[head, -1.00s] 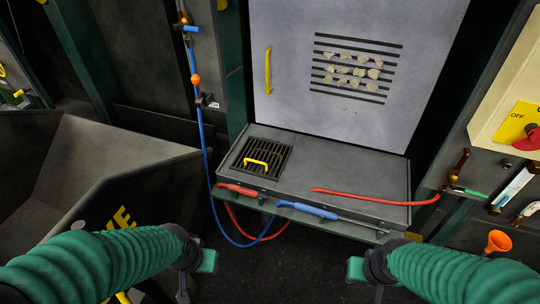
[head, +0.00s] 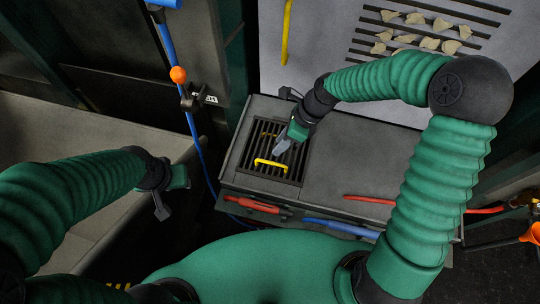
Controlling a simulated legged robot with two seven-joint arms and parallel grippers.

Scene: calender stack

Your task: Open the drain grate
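The drain grate (head: 292,177) is a dark slatted square set into the left part of the grey ledge. It lies flat in its recess. A yellow handle (head: 270,165) stands on it. My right gripper (head: 281,147) is over the grate, just behind and to the right of the handle. Its light fingertips point down toward the handle; I cannot tell whether they touch it or how far apart they are. My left gripper (head: 166,202) is to the left of the ledge, away from the grate, and its fingers do not show clearly.
A red-handled tool (head: 252,204) and a blue-handled tool (head: 340,227) lie along the ledge's front. A red hose (head: 368,199) lies on the ledge. A blue hose (head: 203,160) hangs left of it. The grey panel with a yellow handle (head: 287,30) stands behind.

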